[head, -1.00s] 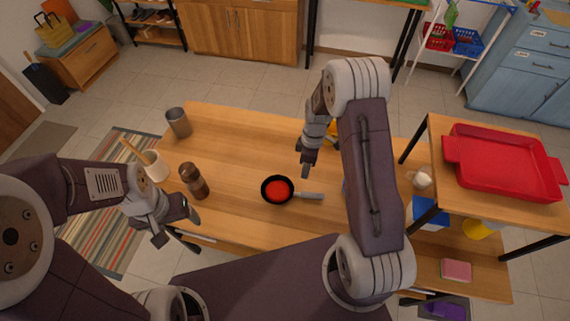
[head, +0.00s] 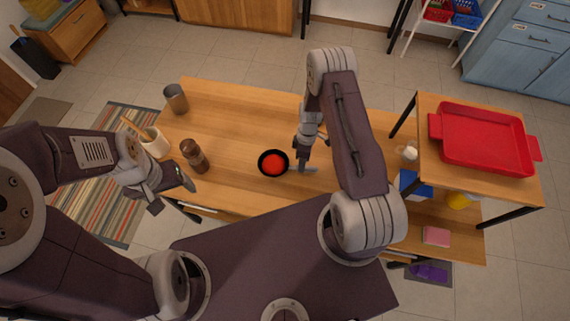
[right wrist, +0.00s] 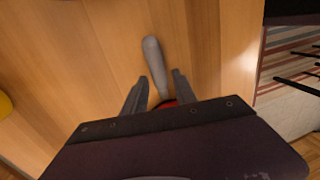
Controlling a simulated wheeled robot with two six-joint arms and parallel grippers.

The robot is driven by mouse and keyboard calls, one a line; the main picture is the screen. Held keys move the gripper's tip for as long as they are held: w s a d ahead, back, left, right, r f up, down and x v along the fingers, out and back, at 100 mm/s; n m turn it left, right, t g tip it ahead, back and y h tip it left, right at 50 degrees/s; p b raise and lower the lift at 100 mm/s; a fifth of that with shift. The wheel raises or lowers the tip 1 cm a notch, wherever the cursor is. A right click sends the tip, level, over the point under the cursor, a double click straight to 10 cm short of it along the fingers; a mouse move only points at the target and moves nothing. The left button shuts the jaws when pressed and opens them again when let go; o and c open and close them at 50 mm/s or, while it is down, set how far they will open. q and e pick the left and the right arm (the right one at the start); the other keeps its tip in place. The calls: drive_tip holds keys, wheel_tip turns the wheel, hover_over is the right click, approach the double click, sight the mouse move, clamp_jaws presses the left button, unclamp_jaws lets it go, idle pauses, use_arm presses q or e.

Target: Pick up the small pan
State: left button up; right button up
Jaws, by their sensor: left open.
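The small pan (head: 273,162), black outside with a red inside, lies on the wooden table, its grey handle (head: 308,169) pointing right. My right gripper (head: 304,164) is over the handle, with its fingers pointing down. In the right wrist view the handle (right wrist: 152,60) runs between the two spread fingers (right wrist: 158,88), with a gap on each side. Only a sliver of the pan's red inside shows there; the gripper body hides the rest. My left gripper (head: 172,193) is open and empty near the table's left front edge.
A brown pepper mill (head: 194,155), a white cup (head: 155,142) with a wooden utensil and a grey-brown tumbler (head: 176,98) stand at the left. A raised shelf with a red tray (head: 482,140) stands at the right. The table behind the pan is clear.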

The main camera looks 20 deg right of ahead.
drive_tip(key=shift+s+f, duration=0.1)
drive_tip(key=shift+f, duration=1.2)
drive_tip(key=shift+a, duration=0.1)
clamp_jaws()
